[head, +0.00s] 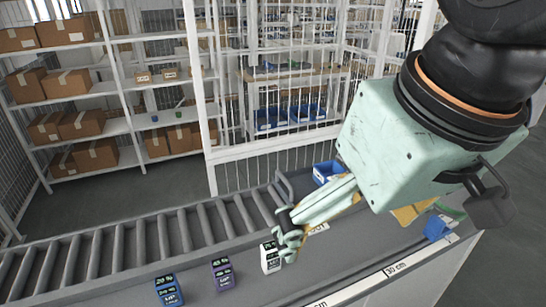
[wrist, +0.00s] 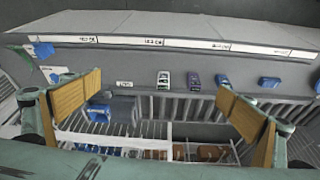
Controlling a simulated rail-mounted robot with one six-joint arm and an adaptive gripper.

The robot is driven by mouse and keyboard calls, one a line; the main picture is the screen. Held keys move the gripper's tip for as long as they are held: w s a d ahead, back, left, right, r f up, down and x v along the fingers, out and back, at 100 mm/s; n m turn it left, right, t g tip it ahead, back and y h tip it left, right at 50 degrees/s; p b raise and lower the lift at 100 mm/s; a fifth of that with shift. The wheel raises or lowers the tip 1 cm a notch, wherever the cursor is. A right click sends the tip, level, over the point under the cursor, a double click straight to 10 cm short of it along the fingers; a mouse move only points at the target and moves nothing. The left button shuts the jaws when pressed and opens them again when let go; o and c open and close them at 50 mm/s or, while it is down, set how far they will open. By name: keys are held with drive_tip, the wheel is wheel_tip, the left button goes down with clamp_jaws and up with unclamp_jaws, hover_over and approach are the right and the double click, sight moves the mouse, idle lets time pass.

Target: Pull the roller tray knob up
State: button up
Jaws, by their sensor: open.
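My gripper (head: 289,232) reaches down and left over the grey counter in the head view. Its fingertips appear close to a white block with dark labels (head: 269,257), but I cannot tell whether they touch. In the wrist view my gripper (wrist: 160,112) is open, its yellow-padded fingers wide apart with nothing between the pads. The white block (wrist: 163,80) shows there beyond the gap. The roller tray (head: 140,238) runs along the counter's back, left of my gripper. I cannot make out a knob on it in either view.
A purple block (head: 222,273) and a blue block (head: 169,289) stand left of the white one. A blue bin (head: 327,172) sits behind my gripper, and a blue object (head: 437,227) lies at the right. A white mesh fence (head: 270,155) stands behind the counter.

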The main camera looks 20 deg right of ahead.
drive_tip(key=shift+c, duration=0.7)
